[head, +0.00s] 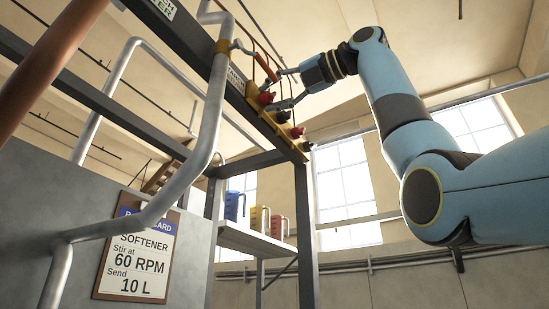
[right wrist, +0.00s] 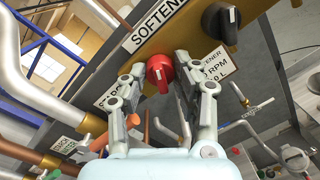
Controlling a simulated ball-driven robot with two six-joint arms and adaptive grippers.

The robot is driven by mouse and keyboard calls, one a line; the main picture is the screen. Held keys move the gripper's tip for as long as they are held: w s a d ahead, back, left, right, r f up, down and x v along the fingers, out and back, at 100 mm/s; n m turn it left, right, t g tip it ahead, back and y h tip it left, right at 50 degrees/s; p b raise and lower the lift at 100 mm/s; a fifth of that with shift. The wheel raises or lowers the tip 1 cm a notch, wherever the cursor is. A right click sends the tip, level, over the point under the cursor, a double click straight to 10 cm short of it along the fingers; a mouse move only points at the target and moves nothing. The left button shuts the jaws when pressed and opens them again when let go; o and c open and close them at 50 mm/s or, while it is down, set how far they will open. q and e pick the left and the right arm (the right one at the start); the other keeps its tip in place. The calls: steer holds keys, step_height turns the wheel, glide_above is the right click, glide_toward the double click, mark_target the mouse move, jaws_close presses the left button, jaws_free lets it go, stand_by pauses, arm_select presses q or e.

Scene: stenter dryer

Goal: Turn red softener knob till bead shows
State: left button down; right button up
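In the right wrist view a red knob (right wrist: 160,72) with a white pointer mark sits on a yellow-brown panel, under a sign reading SOFTENER (right wrist: 156,24). My right gripper (right wrist: 160,66) has its two fingers apart, one on each side of the red knob. Small gaps seem to show beside the knob; contact cannot be made out. In the head view my right gripper (head: 273,89) reaches the panel from the right, beside a red knob (head: 265,98). No bead can be made out. My left gripper is not in view.
A black knob (right wrist: 221,20) sits right of the red one, with a label plate (right wrist: 216,66) below. A recipe card (head: 138,249) reads SOFTENER, 60 RPM, 10 L. Grey pipes (head: 207,140) run near the panel. Blue, yellow and red jugs (head: 259,219) stand on a shelf.

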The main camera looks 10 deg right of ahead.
jaws_close()
steer(key=shift+m, duration=0.3)
steer(key=shift+m+g, duration=0.3)
steer(key=shift+m, duration=2.7)
steer(key=o, duration=0.7)
jaws_free()
steer(key=shift+c, duration=0.2)
steer(key=shift+d, duration=0.1)
